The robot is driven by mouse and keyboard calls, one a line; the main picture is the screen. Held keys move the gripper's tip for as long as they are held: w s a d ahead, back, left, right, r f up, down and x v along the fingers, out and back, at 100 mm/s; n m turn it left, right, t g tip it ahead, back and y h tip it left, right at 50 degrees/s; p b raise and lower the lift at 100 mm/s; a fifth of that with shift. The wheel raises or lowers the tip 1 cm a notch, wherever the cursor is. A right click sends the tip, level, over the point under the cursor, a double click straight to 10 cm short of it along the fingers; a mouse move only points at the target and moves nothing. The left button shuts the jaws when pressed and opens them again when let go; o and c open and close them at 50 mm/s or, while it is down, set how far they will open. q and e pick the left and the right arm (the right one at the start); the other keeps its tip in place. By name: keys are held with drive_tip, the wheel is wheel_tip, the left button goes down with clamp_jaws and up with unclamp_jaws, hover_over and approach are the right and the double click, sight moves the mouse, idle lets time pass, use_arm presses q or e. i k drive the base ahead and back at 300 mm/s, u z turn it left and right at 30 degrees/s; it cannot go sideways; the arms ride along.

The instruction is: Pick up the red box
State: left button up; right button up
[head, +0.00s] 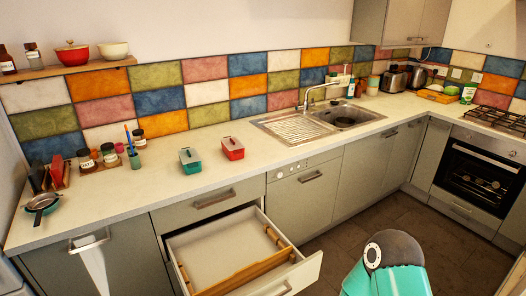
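The red box (233,148) stands on the pale countertop (330,150), near the tiled back wall and left of the sink. It is small, with a lighter lid and what looks like a handle on top. A similar teal box (190,161) stands just left of it, with a narrow gap between them. Nothing covers the red box. Neither of my grippers is in view. Only a teal and dark grey part of my own body shows at the bottom right.
An open drawer (240,256) with wooden dividers juts out below the boxes. Left along the counter stand several jars (109,155), a pen cup (134,158) and a pan (42,202). The sink (345,117) is to the right. The counter in front of the boxes is clear.

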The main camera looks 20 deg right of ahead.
sight(231, 156)
drive_tip(key=z, duration=0.55)
drive_tip(key=i, duration=0.25)
drive_tip(key=z, duration=0.85)
drive_tip(key=i, duration=2.2)
drive_tip(key=u, duration=1.95)
